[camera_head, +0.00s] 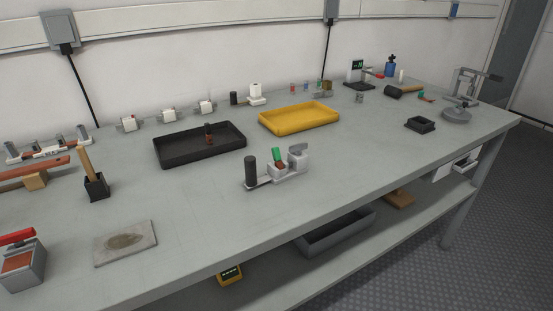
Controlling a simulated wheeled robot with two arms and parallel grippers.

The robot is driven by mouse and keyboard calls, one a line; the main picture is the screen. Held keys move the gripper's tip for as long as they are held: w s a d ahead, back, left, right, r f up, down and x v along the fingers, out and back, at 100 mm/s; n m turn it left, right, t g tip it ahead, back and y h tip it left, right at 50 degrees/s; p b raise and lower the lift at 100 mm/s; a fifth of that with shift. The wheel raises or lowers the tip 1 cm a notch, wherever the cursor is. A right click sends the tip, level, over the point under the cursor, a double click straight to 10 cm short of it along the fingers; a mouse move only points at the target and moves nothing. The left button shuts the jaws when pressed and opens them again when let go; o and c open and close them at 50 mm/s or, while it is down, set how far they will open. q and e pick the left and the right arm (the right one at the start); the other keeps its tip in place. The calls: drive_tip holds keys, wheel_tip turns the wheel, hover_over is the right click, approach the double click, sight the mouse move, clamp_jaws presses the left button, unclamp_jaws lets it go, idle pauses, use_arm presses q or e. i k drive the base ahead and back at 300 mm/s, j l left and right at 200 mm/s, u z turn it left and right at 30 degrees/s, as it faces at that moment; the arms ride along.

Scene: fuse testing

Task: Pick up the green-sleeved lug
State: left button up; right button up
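A small piece with a green upper part (276,154) and a reddish-brown lower end stands tilted in a light grey fixture (262,181) near the middle of the table. A black cylinder (251,170) stands at the fixture's left end, and a grey block is at its right. Another small green and red item (421,95) lies at the far right back; it is too small to tell what it is. Neither of my grippers is in view.
A black tray (178,162) holding a small dark brown piece (208,134) lies behind the fixture, with a yellow tray (299,129) to its right. A flat grey plate (125,243) lies at the front left. The tabletop right of the fixture is mostly clear, up to a small black tray (420,125).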

sight(275, 153)
drive_tip(key=i, duration=0.3)
drive_tip(key=k+l+u, duration=0.15)
drive_tip(key=l+u, duration=0.3)
drive_tip(key=k+l+u, duration=0.15)
drive_tip(key=u, duration=0.35)
